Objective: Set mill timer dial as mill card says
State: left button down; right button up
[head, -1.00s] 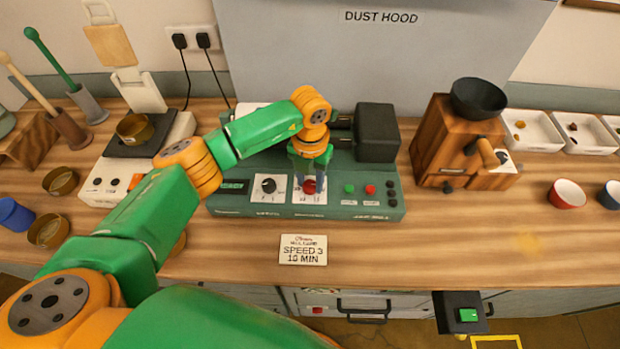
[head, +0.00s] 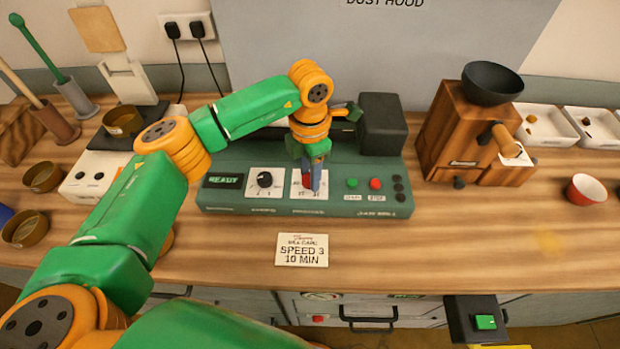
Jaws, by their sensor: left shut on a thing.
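The green jar mill (head: 240,207) stands on the bench, with a lit display (head: 223,181) reading READY. Its black speed dial (head: 265,180) sits on a white plate at the left. The red timer dial (head: 307,176) sits on the white plate to its right, mostly hidden by my gripper. My left gripper (head: 311,182) points down over this plate and is shut on the timer dial. The dial's setting cannot be read. The mill card (head: 302,251) lies in front of the mill and reads SPEED 3, 10 MIN. My right gripper is out of view.
Green (head: 352,183) and red (head: 376,184) buttons are right of the timer plate. A wooden grinder (head: 464,135) with a black bowl stands at the right. A balance (head: 92,179) and brown bowls are at the left. The front bench strip is mostly clear.

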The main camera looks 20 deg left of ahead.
pick_arm(q)
jog(key=shift+f+m+b, duration=0.1)
jog(key=shift+m+b, duration=0.55)
jog(key=shift+m, duration=0.55)
jog(key=shift+m+b, duration=0.5)
jog(key=shift+m, duration=0.5)
jog(key=shift+r, duration=0.2)
jog(key=shift+c, duration=2.3)
grip_release()
notch_tip(320, 180, up, 6)
jog(key=shift+r+b, duration=0.15)
jog(key=shift+b, duration=0.6)
jog(key=shift+r, duration=0.4)
